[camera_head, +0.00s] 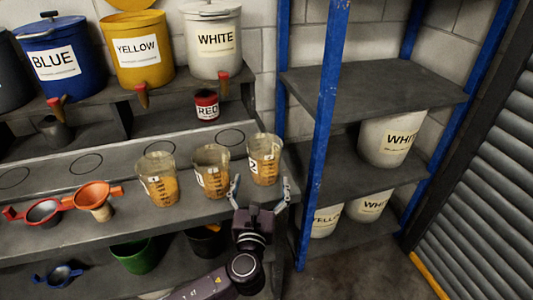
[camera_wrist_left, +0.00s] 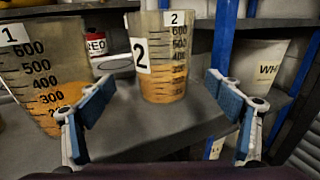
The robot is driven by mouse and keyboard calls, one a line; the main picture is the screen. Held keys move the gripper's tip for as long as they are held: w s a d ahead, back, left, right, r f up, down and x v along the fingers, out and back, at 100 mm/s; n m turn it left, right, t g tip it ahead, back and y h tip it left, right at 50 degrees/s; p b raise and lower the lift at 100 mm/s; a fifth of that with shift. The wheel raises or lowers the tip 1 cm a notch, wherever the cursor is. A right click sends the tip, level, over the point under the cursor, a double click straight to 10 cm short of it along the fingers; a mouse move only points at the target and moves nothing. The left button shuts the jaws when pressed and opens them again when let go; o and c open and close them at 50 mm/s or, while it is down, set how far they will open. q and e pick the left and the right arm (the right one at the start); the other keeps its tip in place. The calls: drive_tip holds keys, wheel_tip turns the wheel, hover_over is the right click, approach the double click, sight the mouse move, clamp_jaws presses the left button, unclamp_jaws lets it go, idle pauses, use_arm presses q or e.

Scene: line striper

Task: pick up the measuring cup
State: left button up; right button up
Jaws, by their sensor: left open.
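Three clear measuring cups with orange contents stand in a row on the grey shelf: a left one (camera_head: 157,180), a middle one (camera_head: 211,172) and a right one (camera_head: 264,160). The right cup bears a 2 label and also shows in the left wrist view (camera_wrist_left: 163,62), upright ahead between my fingers. A cup labelled 1 (camera_wrist_left: 45,75) stands to its left there. My left gripper (camera_head: 261,182) is open and empty, its fingers spread just in front of the right cup, not closed on it. My right gripper is not in view.
A blue-posted rack (camera_head: 327,130) stands close right of the cups. Orange funnels (camera_head: 97,195) lie to the left. A red tin (camera_head: 206,106) and labelled buckets (camera_head: 138,48) stand behind. A green bucket (camera_head: 135,257) sits on the lower shelf.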

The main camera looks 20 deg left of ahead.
sight(263, 174)
use_arm(q)
drive_tip(key=shift+w+a, duration=0.1)
drive_tip(key=shift+w, duration=0.8)
drive_tip(key=shift+w+a+r+p, duration=0.1)
drive_tip(key=shift+w+r+p, duration=0.1)
drive_tip(key=shift+w, duration=0.35)
drive_tip(key=shift+w+a+r+p, duration=0.1)
drive_tip(key=shift+w+p, duration=0.1)
drive_tip(key=shift+w, duration=0.3)
drive_tip(key=x, duration=0.2)
drive_tip(key=shift+w+f, duration=0.25)
drive_tip(key=shift+w, duration=0.5)
drive_tip(key=c, duration=1.6)
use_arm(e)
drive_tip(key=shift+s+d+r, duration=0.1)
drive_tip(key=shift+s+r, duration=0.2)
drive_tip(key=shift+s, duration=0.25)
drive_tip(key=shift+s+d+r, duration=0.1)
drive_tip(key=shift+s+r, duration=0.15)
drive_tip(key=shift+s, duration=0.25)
